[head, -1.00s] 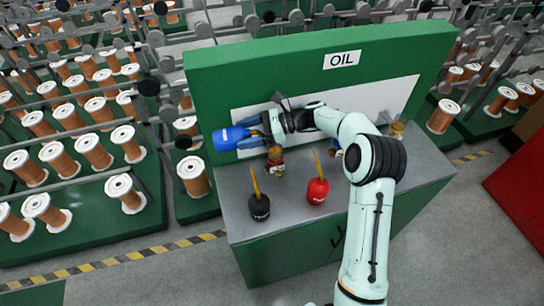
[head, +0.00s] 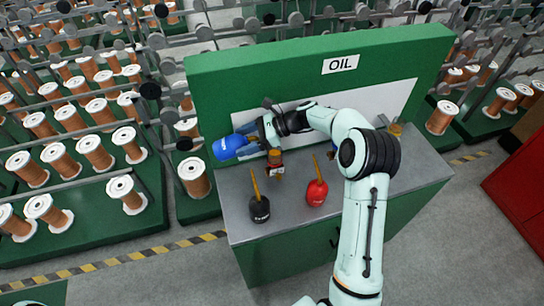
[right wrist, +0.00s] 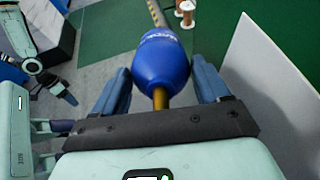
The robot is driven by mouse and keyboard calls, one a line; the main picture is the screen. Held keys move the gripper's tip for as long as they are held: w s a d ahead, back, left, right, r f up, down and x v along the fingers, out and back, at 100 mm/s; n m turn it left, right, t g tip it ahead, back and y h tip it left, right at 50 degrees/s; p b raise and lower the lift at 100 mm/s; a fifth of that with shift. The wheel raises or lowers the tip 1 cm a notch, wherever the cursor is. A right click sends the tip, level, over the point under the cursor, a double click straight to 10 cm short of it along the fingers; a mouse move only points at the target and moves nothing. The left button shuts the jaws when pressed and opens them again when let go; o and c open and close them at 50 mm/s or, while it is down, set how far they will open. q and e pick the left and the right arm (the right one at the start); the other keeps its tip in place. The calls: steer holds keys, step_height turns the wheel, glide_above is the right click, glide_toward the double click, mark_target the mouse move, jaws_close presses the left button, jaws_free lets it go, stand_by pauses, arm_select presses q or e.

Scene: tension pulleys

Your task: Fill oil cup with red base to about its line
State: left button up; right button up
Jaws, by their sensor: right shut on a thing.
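My right gripper (head: 262,132) is shut on the blue oil can (head: 228,147), above the left part of the bench. The can is tilted, its body to the lower left. In the right wrist view the blue can (right wrist: 162,62) sits between the fingers, its brass spout (right wrist: 160,98) toward the palm. The oil cup with red base (head: 275,162) stands on the bench just below the gripper, to the right of the can. Its oil level and line are too small to read. What seems to be my left gripper (right wrist: 64,95) shows at the right wrist view's left, its jaws unclear.
A black oil can (head: 259,208) and a red oil can (head: 316,192) with upright spouts stand at the bench's front. An amber cup (head: 395,130) stands at the right, behind my arm. The green OIL panel (head: 290,68) rises behind. The bench's right front is clear.

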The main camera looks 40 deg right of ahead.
steer(key=shift+w+a+f+h, duration=0.2)
steer(key=shift+w+h, duration=0.1)
arm_select(q)
steer(key=shift+w+r, duration=0.55)
steer(key=shift+w, duration=0.05)
arm_select(e)
steer(key=shift+s+f, duration=0.15)
steer(key=shift+s, duration=0.05)
